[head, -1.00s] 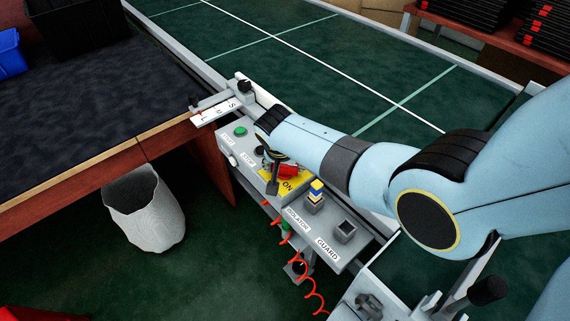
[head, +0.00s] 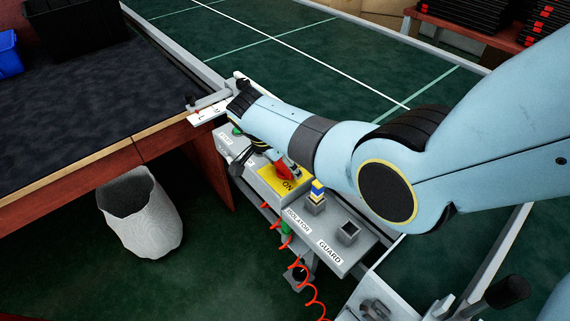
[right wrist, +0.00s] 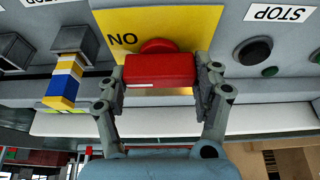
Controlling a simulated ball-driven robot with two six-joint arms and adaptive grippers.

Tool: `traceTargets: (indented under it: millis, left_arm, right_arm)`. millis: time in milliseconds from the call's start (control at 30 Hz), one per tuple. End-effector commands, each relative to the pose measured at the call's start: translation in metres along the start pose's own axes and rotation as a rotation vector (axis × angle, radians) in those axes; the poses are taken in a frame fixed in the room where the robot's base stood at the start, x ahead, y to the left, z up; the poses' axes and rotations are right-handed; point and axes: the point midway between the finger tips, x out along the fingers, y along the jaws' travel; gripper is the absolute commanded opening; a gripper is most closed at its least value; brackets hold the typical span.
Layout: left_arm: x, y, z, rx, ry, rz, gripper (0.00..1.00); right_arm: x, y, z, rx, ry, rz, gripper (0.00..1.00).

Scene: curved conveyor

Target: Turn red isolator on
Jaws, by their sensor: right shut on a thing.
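The red isolator handle (head: 282,169) sits on a yellow plate (head: 265,181) marked ON, on the grey control panel. In the right wrist view the handle (right wrist: 160,71) is a red block with a round red part (right wrist: 158,46) beside it. The ON lettering appears upside down there. My right gripper (right wrist: 161,76) has one finger against each end of the handle and is shut on it. In the head view its fingers are mostly hidden by my arm. My left gripper is not in view.
A blue, yellow and white striped key-like block (head: 317,190) stands in a socket beside the plate, with the GUARD label (head: 329,252) further right. A green button (head: 237,130) is by my wrist. A red coiled cord (head: 298,262) hangs in front. The conveyor (head: 280,50) lies behind.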

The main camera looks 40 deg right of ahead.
Motion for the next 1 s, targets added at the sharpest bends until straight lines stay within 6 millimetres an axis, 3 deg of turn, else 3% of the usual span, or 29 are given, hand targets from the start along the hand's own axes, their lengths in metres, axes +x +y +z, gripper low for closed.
traceTargets:
  millis: [533, 567, 700, 1000]
  left_arm:
    - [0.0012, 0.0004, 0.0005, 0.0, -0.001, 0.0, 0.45]
    - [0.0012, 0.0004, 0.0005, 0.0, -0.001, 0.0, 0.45]
    - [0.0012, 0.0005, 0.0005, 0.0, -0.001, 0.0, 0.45]
    - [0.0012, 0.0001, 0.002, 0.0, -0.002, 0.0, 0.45]
  right_arm:
    - [-0.0017, -0.002, -0.0002, 0.024, -0.001, 0.004, 0.34]
    - [-0.0017, -0.0019, -0.0002, 0.024, -0.001, 0.004, 0.7]
    - [-0.0013, -0.0015, -0.0001, 0.022, -0.001, 0.005, 0.89]
    - [-0.0012, -0.0007, 0.0002, 0.021, -0.001, 0.006, 0.9]
